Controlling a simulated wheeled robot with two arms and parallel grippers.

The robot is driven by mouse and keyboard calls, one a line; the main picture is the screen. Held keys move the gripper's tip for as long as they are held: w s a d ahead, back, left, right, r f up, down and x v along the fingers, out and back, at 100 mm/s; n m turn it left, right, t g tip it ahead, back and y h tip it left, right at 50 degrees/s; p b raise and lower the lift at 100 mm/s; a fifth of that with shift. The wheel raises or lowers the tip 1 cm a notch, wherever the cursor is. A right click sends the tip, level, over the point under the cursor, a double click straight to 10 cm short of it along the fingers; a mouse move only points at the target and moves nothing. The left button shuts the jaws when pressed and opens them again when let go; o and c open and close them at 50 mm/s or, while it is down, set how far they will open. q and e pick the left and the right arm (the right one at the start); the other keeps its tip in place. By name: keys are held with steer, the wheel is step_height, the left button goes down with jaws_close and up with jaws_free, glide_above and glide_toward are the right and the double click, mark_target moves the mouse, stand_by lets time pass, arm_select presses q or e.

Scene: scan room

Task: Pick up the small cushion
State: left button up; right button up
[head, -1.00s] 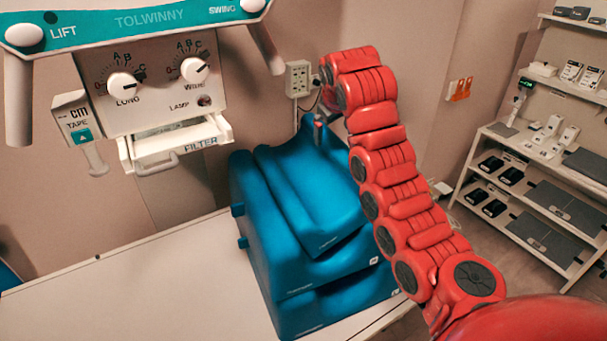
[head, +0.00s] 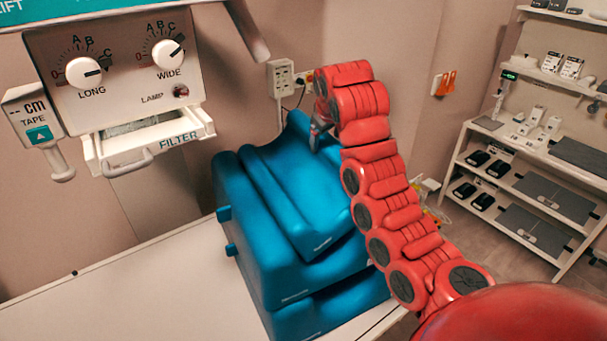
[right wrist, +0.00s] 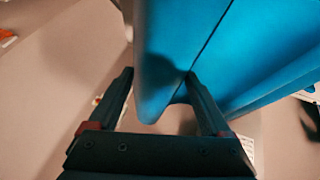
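The small cushion (head: 305,180) is blue with a curved, dished top. It lies on top of a stack of larger blue cushions (head: 262,255) on the pale table. My right gripper (head: 318,138) is at the far right end of the small cushion, partly hidden behind my red arm. In the right wrist view my right gripper (right wrist: 160,78) is open, with one finger on each side of the small cushion's edge (right wrist: 160,50). The right finger's tip is by the dark seam between cushions. Firm contact cannot be told. My left gripper is out of view.
The pale table top (head: 130,285) is clear at the left. A machine head with knobs and a filter drawer (head: 155,140) hangs above it. A wall socket (head: 281,78) is behind the stack. White shelves (head: 530,170) with devices stand at the right.

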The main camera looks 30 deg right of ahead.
steer(key=shift+w+a+f, duration=0.1)
steer(key=shift+w+f, duration=0.1)
steer(key=shift+w, duration=0.15)
steer(key=c, duration=0.5)
steer(key=shift+f, duration=0.1)
jaws_close()
